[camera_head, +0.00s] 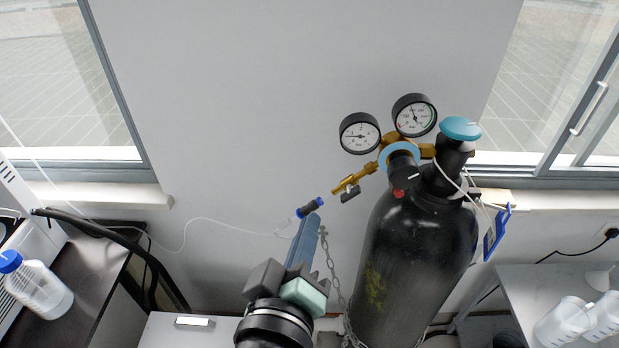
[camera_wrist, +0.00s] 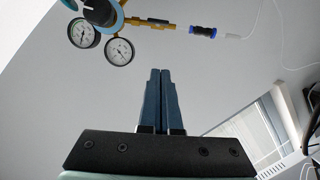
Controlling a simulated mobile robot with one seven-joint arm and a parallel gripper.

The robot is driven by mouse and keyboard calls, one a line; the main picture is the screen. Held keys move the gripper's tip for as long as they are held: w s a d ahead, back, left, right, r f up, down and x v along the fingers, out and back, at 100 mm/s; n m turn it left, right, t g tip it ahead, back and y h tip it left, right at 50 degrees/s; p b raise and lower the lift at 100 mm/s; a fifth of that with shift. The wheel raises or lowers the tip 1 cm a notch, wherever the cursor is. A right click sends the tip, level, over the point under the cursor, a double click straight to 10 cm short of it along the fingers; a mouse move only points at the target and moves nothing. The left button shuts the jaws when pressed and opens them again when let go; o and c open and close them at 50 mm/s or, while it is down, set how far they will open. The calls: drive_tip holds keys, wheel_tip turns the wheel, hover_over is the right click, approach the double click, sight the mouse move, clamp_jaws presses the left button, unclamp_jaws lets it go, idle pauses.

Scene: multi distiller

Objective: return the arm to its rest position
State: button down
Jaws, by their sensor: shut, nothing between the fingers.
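My gripper (camera_head: 308,238) is in the head view at the lower middle, to the left of the black gas cylinder. Its two blue fingers point up and lie together with nothing between them. In the wrist view my gripper (camera_wrist: 160,75) also shows its fingers side by side and touching. The fingertips appear just below the blue-and-black hose connector (camera_head: 310,208) in the head view. The wrist view shows that connector (camera_wrist: 203,31) above and to the right of the fingertips. I cannot tell the exact gap in depth.
The black gas cylinder (camera_head: 415,262) stands upright with two gauges (camera_head: 360,133), a brass valve (camera_head: 352,183) and a teal knob (camera_head: 460,128). A chain (camera_head: 334,275) hangs beside it. A blue-capped bottle (camera_head: 38,287) stands at left; plastic beakers (camera_head: 565,322) stand at right. Wall space above is clear.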

wheel_tip(320, 180, up, 18)
drive_tip(key=w+m+t+y, duration=0.1)
drive_tip(key=w+m+t, duration=0.1)
drive_tip(key=m+t, duration=0.25)
drive_tip(key=s+r+m+t+y, duration=0.1)
drive_tip(key=s+r+t, duration=0.2)
drive_tip(key=r, duration=0.6)
drive_tip(key=s+d+r+m+t, duration=0.1)
drive_tip(key=s+r+t, duration=0.3)
drive_tip(key=r, duration=0.4)
drive_tip(key=shift+r+m+y+b, duration=0.4)
drive_tip(key=shift+m, duration=0.05)
drive_tip(key=shift+f, duration=0.15)
